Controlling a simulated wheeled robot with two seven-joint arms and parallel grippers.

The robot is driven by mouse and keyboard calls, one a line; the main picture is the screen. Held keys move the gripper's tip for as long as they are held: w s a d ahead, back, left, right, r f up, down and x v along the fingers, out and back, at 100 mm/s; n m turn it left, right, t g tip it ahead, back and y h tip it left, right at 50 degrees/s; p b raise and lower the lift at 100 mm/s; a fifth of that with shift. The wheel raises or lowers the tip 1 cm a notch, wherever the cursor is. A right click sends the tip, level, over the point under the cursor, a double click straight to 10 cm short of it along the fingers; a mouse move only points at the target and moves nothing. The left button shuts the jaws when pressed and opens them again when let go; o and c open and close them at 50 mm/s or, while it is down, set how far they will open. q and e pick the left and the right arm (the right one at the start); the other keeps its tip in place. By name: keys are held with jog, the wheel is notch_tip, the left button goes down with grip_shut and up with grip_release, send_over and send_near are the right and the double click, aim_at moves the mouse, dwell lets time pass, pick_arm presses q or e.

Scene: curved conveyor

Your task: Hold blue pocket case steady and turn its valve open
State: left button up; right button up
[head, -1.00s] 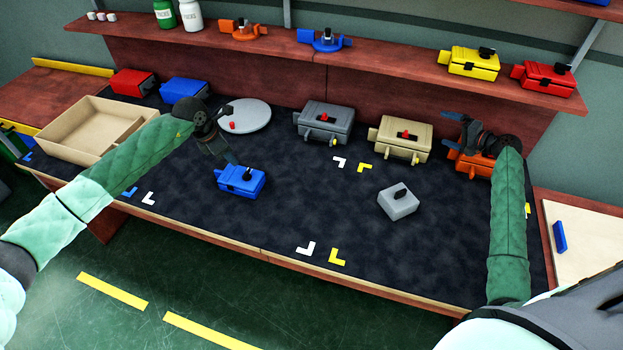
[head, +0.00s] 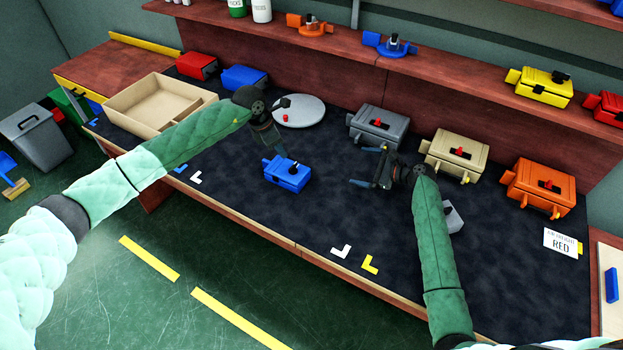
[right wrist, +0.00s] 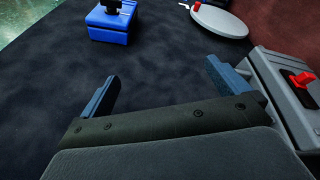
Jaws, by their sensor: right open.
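The blue pocket case (head: 288,175) sits upright on the dark mat, with a small black valve handle (head: 293,168) on top. It also shows at the top of the right wrist view (right wrist: 110,24), its handle cut by the frame edge. My left gripper (head: 279,152) points down at the case's back left side, very close to it. I cannot tell whether it touches the case or how its jaws stand. My right gripper (head: 364,167) is open and empty, right of the case and apart from it. Its two spread fingers show in the right wrist view (right wrist: 164,75).
A grey case (head: 377,128) stands close beside my right gripper. Beige (head: 454,158) and orange (head: 538,188) cases stand right of it. A small grey box (head: 452,217) is partly hidden by my right arm. A round grey plate (head: 300,111) lies behind.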

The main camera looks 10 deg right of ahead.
aim_at(305, 178)
jog(key=a+f+m, duration=0.1)
jog(key=a, duration=0.5)
jog(key=a+f+m, duration=0.1)
jog(key=a+m, duration=0.1)
jog(key=a, duration=0.4)
jog(key=s+a+m+g, duration=0.1)
jog(key=a, duration=0.4)
jog(key=shift+a+f+m+h, duration=0.3)
jog(key=shift+a+f+h, duration=0.1)
jog(key=shift+x, duration=3.85)
jog(key=shift+c, duration=0.2)
jog(key=c, duration=1.2)
jog(key=shift+o, duration=0.2)
